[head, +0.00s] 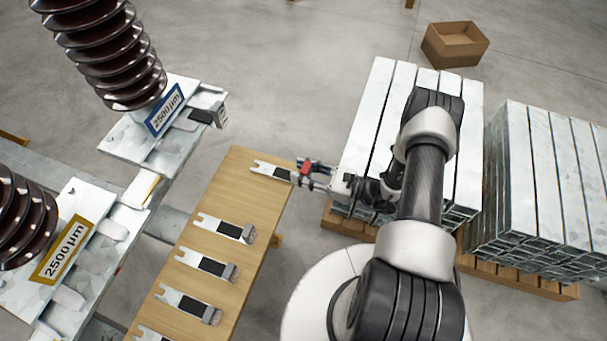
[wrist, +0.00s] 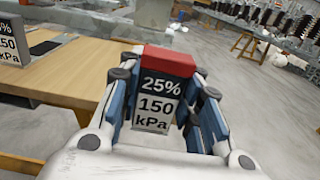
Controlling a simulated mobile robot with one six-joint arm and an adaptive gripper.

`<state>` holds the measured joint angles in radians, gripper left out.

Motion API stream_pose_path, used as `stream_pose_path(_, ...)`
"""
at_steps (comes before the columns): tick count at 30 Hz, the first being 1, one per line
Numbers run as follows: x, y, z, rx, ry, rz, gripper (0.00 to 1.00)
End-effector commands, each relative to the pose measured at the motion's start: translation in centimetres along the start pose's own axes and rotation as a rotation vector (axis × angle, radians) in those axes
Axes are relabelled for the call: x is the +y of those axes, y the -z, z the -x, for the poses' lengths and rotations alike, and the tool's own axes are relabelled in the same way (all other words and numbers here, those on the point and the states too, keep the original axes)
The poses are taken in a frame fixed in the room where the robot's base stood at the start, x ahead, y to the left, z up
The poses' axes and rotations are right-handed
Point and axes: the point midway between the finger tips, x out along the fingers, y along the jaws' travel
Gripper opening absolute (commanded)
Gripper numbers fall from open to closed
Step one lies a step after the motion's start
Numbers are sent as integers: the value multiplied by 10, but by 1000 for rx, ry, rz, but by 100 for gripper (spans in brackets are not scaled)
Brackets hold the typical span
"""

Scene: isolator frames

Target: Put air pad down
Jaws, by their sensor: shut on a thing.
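My gripper (head: 312,177) is shut on an air pad. In the wrist view the held pad (wrist: 158,100) stands between the two fingers, with a red top, a dark "25%" face and a white "150 kPa" label. In the head view its flat metal plate (head: 264,168) reaches left over the far end of the wooden table (head: 240,195). I cannot tell whether the plate touches the table top. Other air pads (head: 225,230) lie in a row nearer on the same table. One neighbour (wrist: 15,42), also labelled 150 kPa, shows at the left in the wrist view.
Two brown ribbed insulators (head: 110,50) stand on metal bases left of the table, with "2500 µm" signs (head: 166,110). Stacked metal bars (head: 365,125) on pallets stand to the right. A cardboard box (head: 455,45) is on the floor at the back.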

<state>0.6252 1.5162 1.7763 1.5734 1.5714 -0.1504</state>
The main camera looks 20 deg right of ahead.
Motion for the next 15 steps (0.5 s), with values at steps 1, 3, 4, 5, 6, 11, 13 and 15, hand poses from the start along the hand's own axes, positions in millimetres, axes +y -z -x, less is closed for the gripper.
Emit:
stream_pose_path(1, 0, 7, 0, -1, 0, 1, 8)
stream_pose_path(3, 0, 8, 0, -2, 0, 1, 8)
stream_pose_path(4, 0, 7, 0, -2, 0, 1, 8)
stream_pose_path(5, 0, 6, 0, -2, 0, 1, 8)
stream_pose_path(6, 0, 6, 0, -2, 0, 1, 8)
stream_pose_path(11, 0, 8, 0, -2, 0, 1, 8)
stream_pose_path(13, 0, 11, 0, -1, 0, 1, 8)
stream_pose_path(15, 0, 10, 0, 0, 0, 1, 37)
